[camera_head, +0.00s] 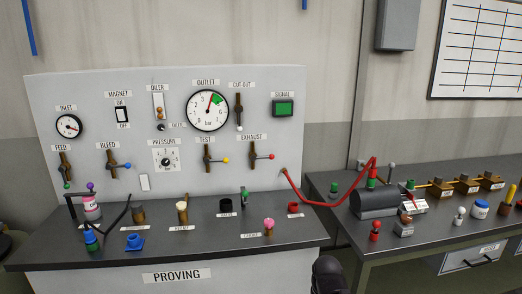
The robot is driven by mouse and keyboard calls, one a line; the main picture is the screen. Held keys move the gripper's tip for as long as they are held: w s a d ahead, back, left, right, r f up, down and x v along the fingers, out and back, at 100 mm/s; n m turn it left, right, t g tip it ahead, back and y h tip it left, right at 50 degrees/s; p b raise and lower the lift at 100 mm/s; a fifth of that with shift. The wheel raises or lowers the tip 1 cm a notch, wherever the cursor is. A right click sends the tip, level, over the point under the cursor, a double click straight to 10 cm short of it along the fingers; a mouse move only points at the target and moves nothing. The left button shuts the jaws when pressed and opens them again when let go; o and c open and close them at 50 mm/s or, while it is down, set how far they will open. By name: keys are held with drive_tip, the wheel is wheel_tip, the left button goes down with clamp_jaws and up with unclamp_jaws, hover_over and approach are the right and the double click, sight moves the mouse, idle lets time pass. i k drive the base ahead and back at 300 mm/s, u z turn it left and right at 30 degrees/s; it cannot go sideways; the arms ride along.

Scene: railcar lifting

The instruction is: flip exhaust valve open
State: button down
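The exhaust valve (252,155) is on the grey upright panel, below the EXHAUST label and to the right of the test valve (207,156). It has a brown upright body and a lever with a red tip (271,156) pointing right, roughly level. Nothing touches it. A dark rounded part at the bottom edge, right of centre, seems to belong to my arm. It is well below the valve. No fingertips of my gripper show.
The panel (160,85) also carries the outlet gauge (208,110), bleed valve (110,163) and feed valve (65,165). Small parts stand on the dark bench below. A red hose (322,204) runs from the panel's lower right to the right-hand bench, near a dark cylinder (374,202).

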sight(253, 158)
drive_tip(key=z, duration=0.1)
drive_tip(key=i, duration=0.85)
drive_tip(key=u, duration=0.4)
